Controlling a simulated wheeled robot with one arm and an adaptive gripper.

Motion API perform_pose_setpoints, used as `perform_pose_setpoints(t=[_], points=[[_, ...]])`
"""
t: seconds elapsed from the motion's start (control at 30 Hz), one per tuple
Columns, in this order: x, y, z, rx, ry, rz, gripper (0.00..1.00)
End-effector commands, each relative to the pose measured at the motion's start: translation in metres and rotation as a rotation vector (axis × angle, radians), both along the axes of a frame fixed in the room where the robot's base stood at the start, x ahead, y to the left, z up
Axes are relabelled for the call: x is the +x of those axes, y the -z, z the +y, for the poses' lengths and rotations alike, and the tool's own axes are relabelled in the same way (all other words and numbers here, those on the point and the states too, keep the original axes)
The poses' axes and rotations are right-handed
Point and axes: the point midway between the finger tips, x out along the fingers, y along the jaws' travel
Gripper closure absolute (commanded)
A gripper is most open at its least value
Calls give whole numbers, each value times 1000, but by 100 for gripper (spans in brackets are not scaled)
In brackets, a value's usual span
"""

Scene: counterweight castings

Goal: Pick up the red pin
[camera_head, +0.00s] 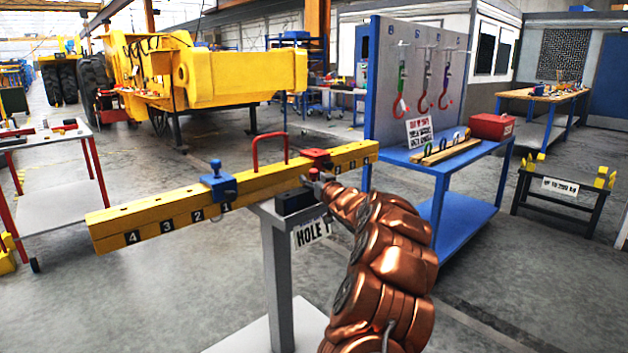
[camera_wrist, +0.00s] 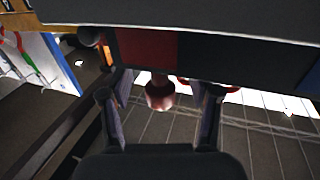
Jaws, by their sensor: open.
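The red pin (camera_wrist: 160,93) shows in the wrist view as a short, dull red, rounded piece between the two dark fingers of my gripper (camera_wrist: 164,102). A gap shows on each side of it, so the fingers stand apart from it. In the head view, a small red top (camera_head: 313,173) shows by my gripper (camera_head: 319,184), at the black block (camera_head: 294,201) on the grey post. My copper-coloured arm reaches in from the lower right and partly hides the spot. The pin's lower part is not clear in either view.
A yellow numbered beam (camera_head: 160,209) runs just behind my gripper, carrying a blue block (camera_head: 218,182), a red block (camera_head: 316,156) and a red handle (camera_head: 254,155). A "HOLE 1" sign (camera_head: 312,233) hangs below.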

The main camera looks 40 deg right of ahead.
Motion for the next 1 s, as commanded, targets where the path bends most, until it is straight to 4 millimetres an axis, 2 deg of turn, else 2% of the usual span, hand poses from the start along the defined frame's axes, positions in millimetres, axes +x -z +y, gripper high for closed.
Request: perform_pose_setpoints(t=[0.33,0.9,1.0], points=[[4,0,-1,-1,1,0,38],[3,0,-2,-1,1,1,97],[3,0,-2,-1,1,1,100]])
